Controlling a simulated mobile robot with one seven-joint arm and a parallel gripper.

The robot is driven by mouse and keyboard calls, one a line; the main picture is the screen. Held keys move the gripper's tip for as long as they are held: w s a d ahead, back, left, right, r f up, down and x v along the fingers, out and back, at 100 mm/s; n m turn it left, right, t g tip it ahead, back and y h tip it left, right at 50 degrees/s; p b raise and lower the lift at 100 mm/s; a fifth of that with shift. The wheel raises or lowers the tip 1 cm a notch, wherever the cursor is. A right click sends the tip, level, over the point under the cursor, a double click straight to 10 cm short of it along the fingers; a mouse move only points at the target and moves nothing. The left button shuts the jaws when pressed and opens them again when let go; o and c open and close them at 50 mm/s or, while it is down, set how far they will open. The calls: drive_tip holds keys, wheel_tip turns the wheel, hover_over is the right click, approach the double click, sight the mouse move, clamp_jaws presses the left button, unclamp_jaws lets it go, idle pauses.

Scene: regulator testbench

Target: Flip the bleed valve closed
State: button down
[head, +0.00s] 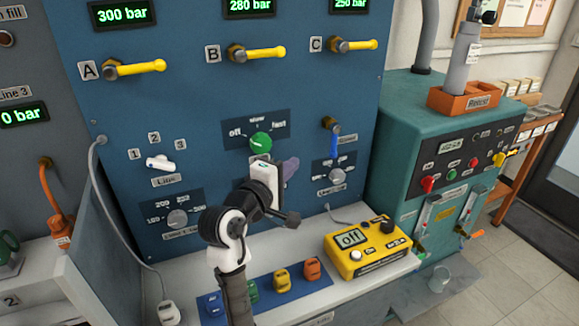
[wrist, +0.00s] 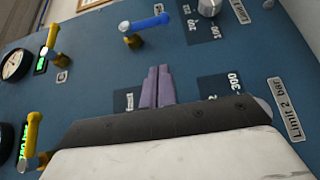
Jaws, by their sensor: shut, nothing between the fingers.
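The bleed valve appears to be the blue lever (head: 335,145) on a brass fitting, on the right of the blue panel; the label beside it is too small to read surely. Its handle hangs straight down in the head view. In the wrist view the blue lever (wrist: 146,23) lies at the top, its handle pointing right in that turned picture. My gripper (head: 292,168) is in front of the panel, left of and a little below the lever in the head view. Its purple fingers (wrist: 158,85) are shut together, empty and apart from the lever.
A green knob (head: 261,143) is close above my gripper, and a grey knob (head: 337,177) is below the blue lever. Yellow levers A (head: 137,68), B (head: 258,53) and C (head: 346,45) stick out above. A yellow meter (head: 371,250) stands on the bench.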

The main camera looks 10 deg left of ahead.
sight(334, 142)
drive_tip(key=w+d+p, duration=0.3)
drive_tip(key=w+d, duration=0.3)
drive_tip(key=w, duration=0.1)
drive_tip(key=shift+w+d+f, duration=0.1)
drive_tip(key=shift+w+f, duration=0.05)
drive_tip(key=shift+w, duration=0.05)
